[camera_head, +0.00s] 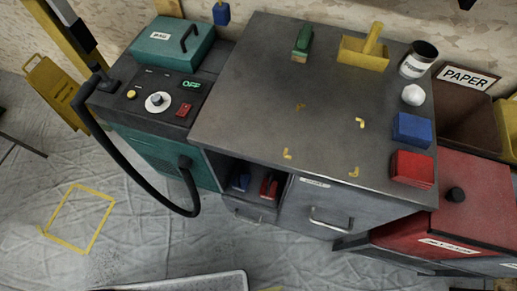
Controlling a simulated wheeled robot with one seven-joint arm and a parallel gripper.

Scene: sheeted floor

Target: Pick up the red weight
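Two red things could be the red weight, and I cannot tell for sure which is. One is a small red item (269,187) in the open compartment under the grey worktop, beside a small blue item (241,182); the compartment is dark and its shape is hard to make out. The other is a red block-like stack (412,168) on the worktop's front right corner, in front of a similar blue stack (412,128). My gripper does not show in this view.
The grey worktop (320,110) is mostly bare, with small yellow corner marks. A green-handled brush (302,42), yellow holder (364,52), can (419,60) and white ball (413,95) stand along its back and right. A hosed machine (150,100) stands left; a red bin (470,200) right.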

